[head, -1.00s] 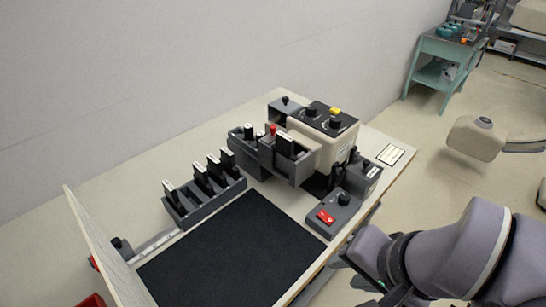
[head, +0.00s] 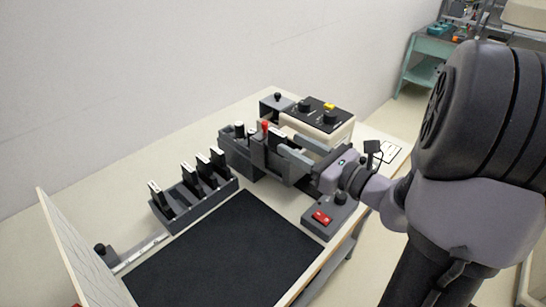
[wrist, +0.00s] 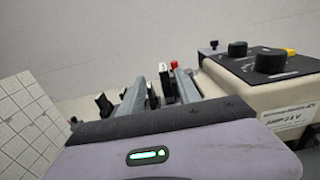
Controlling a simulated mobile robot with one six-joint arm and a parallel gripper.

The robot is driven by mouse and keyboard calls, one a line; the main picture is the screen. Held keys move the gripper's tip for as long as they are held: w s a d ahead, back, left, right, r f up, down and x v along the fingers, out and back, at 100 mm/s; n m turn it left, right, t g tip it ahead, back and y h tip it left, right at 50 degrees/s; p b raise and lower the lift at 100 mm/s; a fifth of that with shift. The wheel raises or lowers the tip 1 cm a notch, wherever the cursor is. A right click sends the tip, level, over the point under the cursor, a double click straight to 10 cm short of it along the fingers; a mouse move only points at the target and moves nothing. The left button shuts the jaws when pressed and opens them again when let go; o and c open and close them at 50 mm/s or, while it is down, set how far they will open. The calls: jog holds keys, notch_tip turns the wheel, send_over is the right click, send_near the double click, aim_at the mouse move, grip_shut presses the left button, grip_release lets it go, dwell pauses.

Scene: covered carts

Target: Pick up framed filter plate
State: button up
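A dark plate with a pale top edge (head: 276,132) stands upright in the grey holder (head: 236,160) at the machine's left side, beside a red knob (head: 265,126). It may be the framed filter plate; I cannot tell for sure. My gripper (head: 283,146) reaches over this holder from the right. In the wrist view my gripper (wrist: 158,84) has its two grey fingers apart, with the pale-edged plate (wrist: 164,70) showing between or just beyond them. I see no contact. Several similar dark plates with pale tops (head: 203,166) stand in the rack (head: 195,208) at left.
The cream machine (head: 325,125) with black knobs is close beyond my gripper. A control box with a red switch (head: 321,217) sits below my wrist. A black mat (head: 225,255) lies clear at the front, and a pale upright panel (head: 75,250) stands at left.

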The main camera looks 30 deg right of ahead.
aim_at(286, 138)
jog(key=x, duration=0.2)
jog(key=b+x, duration=0.1)
jog(key=x, duration=0.3)
jog(key=shift+w+d+b, duration=0.25)
jog(key=shift+w+b, duration=0.05)
jog(key=shift+w, duration=0.15)
grip_shut()
jog(key=shift+s, duration=0.1)
dwell(0.8)
